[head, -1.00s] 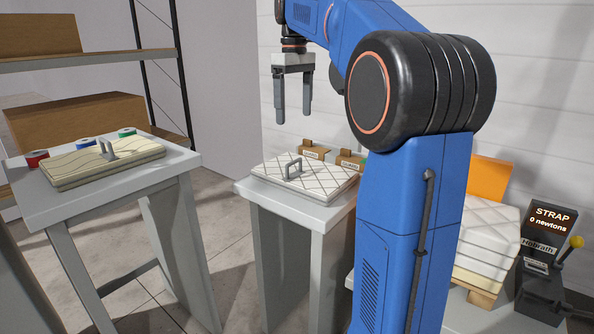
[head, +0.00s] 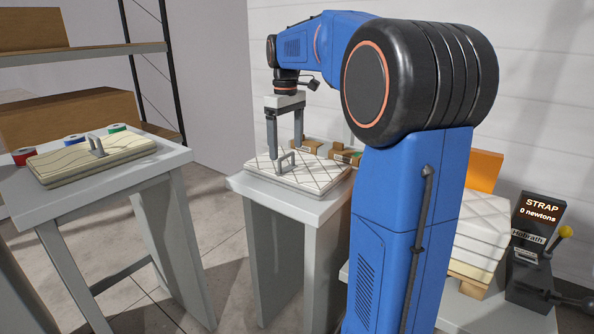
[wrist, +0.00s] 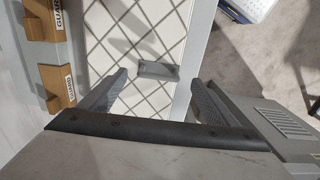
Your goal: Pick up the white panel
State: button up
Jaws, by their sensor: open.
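The white panel (head: 315,178) with a diamond-stitched top lies flat on the middle grey stand. A small grey handle (head: 286,160) stands up from it. In the wrist view, the white panel (wrist: 122,38) and its handle (wrist: 158,70) show ahead of the fingers. My gripper (head: 286,148) points down over the panel, close to the handle, with its fingers apart and nothing between them. In the wrist view, my gripper (wrist: 158,82) has one finger on each side of the handle's line. I cannot tell whether the fingertips are level with the handle.
Brown labelled blocks (wrist: 55,87) sit beside the panel, close to one finger. A cream panel (head: 90,160) with a handle and several spools (head: 74,140) are on the left table. At right stand stacked panels (head: 482,228) and a strap device (head: 535,240).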

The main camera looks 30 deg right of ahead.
aim_at(286, 158)
jog(key=shift+w+f, duration=0.15)
jog(key=shift+f, duration=2.4)
jog(key=c, duration=1.6)
